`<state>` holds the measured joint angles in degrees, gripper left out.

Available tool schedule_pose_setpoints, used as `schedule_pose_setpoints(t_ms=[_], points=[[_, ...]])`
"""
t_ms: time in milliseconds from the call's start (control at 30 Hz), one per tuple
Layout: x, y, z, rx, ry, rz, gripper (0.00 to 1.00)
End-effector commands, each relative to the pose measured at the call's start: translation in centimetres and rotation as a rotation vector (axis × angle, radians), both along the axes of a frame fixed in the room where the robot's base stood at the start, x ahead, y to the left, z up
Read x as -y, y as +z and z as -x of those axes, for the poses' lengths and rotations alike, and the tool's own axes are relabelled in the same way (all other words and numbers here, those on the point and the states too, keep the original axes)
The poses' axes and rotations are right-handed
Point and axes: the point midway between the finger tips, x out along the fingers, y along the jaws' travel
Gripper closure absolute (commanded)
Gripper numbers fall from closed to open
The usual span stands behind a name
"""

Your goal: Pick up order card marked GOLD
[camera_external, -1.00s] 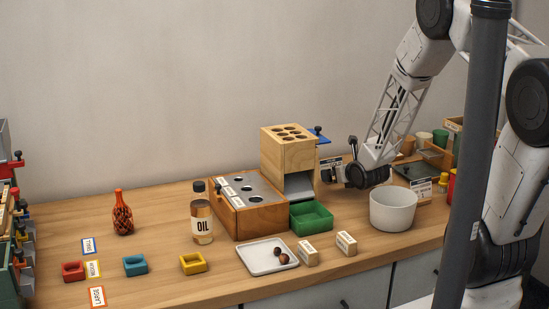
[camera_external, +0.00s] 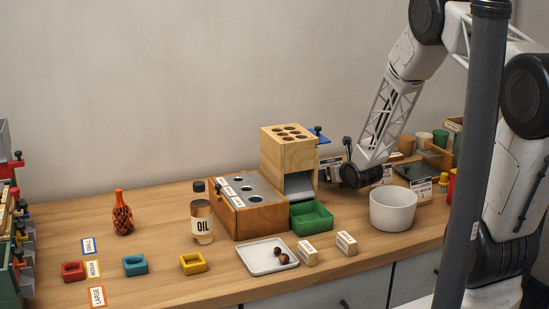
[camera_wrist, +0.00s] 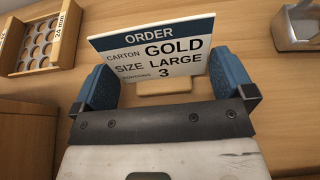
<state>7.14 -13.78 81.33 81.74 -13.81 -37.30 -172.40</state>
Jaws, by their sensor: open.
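The order card (camera_wrist: 158,57) stands upright in the wrist view, white with a dark blue ORDER header; it reads carton GOLD, size LARGE, 3. It rests on a small wooden foot. My gripper (camera_wrist: 162,84) is open, with one blue finger on each side of the card's lower part. Whether the fingers touch the card cannot be told. In the external view my gripper (camera_external: 345,165) is low over the table, right of the wooden tower, and it largely hides the card there.
The wooden tower (camera_external: 288,155) stands close left of my gripper. A white bowl (camera_external: 393,209) is in front, and a green tray (camera_external: 311,216) is front left.

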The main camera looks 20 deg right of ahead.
Motion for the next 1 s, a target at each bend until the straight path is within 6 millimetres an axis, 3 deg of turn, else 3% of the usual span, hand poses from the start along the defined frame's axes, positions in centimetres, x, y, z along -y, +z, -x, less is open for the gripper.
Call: schedule_pose_setpoints(t_ms=[300, 933, 1000], points=[[-0.1, -0.5, -1.3, 0.001, 0.000, 0.000, 0.00], [0.0, -0.5, -1.4, 0.001, 0.000, 0.000, 0.00], [0.0, -0.6, -1.4, 0.001, 0.000, 0.000, 0.11]])
